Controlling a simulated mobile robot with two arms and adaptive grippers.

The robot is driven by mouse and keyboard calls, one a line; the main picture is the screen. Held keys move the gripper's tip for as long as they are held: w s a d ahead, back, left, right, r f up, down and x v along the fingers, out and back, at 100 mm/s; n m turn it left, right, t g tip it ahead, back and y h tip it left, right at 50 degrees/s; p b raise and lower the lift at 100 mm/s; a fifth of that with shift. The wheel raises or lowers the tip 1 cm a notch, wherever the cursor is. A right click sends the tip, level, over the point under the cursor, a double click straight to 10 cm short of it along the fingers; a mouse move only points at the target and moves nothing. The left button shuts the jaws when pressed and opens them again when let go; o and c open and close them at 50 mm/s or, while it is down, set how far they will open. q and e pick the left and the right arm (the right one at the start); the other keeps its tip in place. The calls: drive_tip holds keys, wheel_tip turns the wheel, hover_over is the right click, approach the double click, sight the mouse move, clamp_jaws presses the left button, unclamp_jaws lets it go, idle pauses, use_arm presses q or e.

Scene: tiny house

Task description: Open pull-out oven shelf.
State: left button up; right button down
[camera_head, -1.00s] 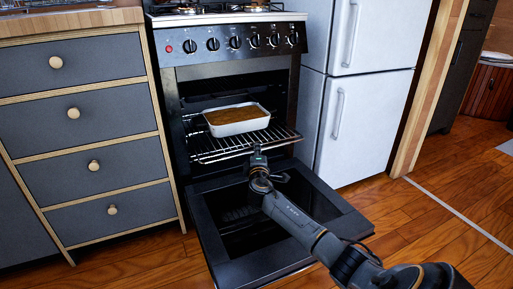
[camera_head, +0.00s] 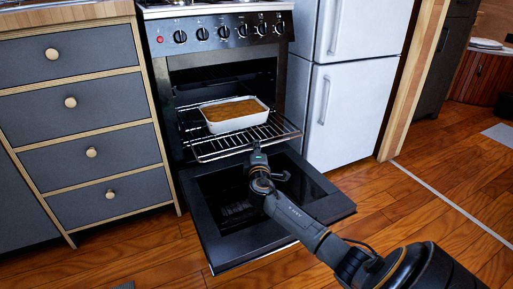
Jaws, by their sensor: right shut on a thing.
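The oven (camera_head: 222,80) stands open in the middle, its door (camera_head: 215,239) folded down flat towards me. The wire oven shelf (camera_head: 213,151) sticks partly out of the oven cavity, over the inner part of the door. A white baking dish with brown food (camera_head: 237,122) sits on the shelf. My right gripper (camera_head: 257,152) is at the front edge of the shelf, shut on its front bar; the fingertips are small and partly hidden. My left gripper is not in view.
Drawers with round knobs (camera_head: 70,102) stand left of the oven. A white fridge (camera_head: 345,110) stands to the right. The wooden floor (camera_head: 420,190) is clear at the right. My right arm passes above the open door.

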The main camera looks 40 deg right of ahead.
drive_tip(key=c, duration=1.5)
unclamp_jaws()
drive_tip(key=v, duration=1.2)
